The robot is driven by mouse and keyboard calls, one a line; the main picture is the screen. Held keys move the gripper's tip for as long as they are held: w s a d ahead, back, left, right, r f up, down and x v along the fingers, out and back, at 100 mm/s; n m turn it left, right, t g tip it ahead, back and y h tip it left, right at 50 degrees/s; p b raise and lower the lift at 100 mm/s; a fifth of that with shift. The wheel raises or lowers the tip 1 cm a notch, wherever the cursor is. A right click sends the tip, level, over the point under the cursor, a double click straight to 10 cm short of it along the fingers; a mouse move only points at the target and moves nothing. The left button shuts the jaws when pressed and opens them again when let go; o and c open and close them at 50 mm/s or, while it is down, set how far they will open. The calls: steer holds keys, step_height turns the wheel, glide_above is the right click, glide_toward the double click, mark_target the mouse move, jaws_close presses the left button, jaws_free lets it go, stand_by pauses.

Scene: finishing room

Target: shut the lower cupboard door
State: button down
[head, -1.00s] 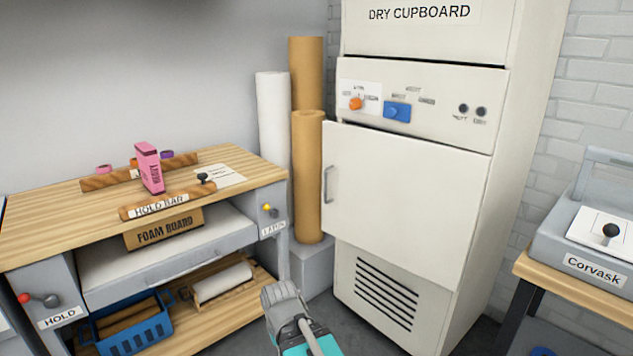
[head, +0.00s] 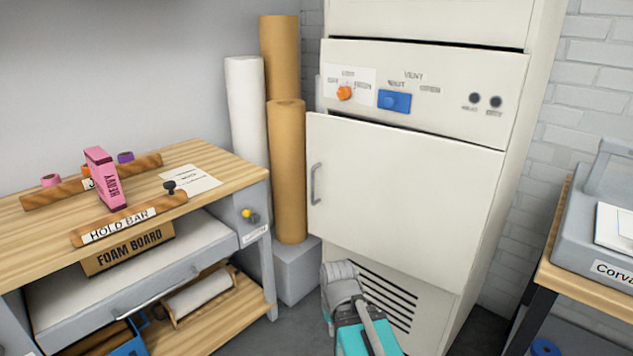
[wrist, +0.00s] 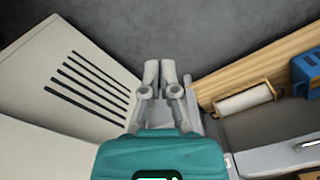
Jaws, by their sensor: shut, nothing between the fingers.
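The lower cupboard door (head: 405,195) is a cream panel with a grey handle (head: 316,184) near its left edge. It stands ajar: its left edge juts out past the cupboard front, and a dark gap shows along its top. My gripper (wrist: 168,68) is shut and empty in the wrist view, over the dark floor beside the slatted vent panel (wrist: 85,85). In the head view my grey and teal arm end is low in front of the vent (head: 390,298), below the door; the fingertips cannot be made out there.
A workbench (head: 215,150) with a pink box (head: 105,180) stands at the left. Paper rolls (head: 287,180) stand on a grey block (head: 297,270) left of the cupboard. A table with a grey machine (head: 590,240) is at the right. Floor shows between the bench and cupboard.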

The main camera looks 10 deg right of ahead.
steer(key=shift+d, duration=0.1)
stand_by(0.3)
steer(key=shift+w, duration=0.15)
steer(key=w+a+r+m+t+y, duration=0.1)
steer(key=w+a+r+t+y, duration=0.2)
steer(key=w, duration=0.5)
steer(key=w+a+r+t, duration=0.3)
steer(key=w+a+t, duration=0.15)
steer(key=w, duration=0.25)
steer(key=w+a+r+m+t+y, duration=0.1)
steer(key=w+a+r+t+y, duration=0.15)
steer(key=w+a, duration=0.4)
steer(key=w+r+m+t+h, duration=0.1)
steer(key=w+r+m+t, duration=0.5)
steer(key=w+r, duration=0.4)
steer(key=w+d+r+m+t+h, duration=0.3)
steer(key=w+m+t+h, duration=0.15)
steer(key=m+h, duration=0.4)
steer(key=d+f+m+g+h, duration=0.1)
steer(key=m+g+h, duration=0.1)
steer(key=m+h, duration=0.1)
steer(key=f+m+g+h, duration=0.1)
steer(key=m+g+h, duration=0.2)
steer(key=m, duration=0.1)
steer(key=d+f+m+g+h, duration=0.1)
steer(key=m+g+h, duration=0.2)
steer(key=m, duration=0.1)
steer(key=shift+s+d+f, duration=0.15)
steer(key=shift+s+d, duration=0.1)
steer(key=shift+d, duration=0.1)
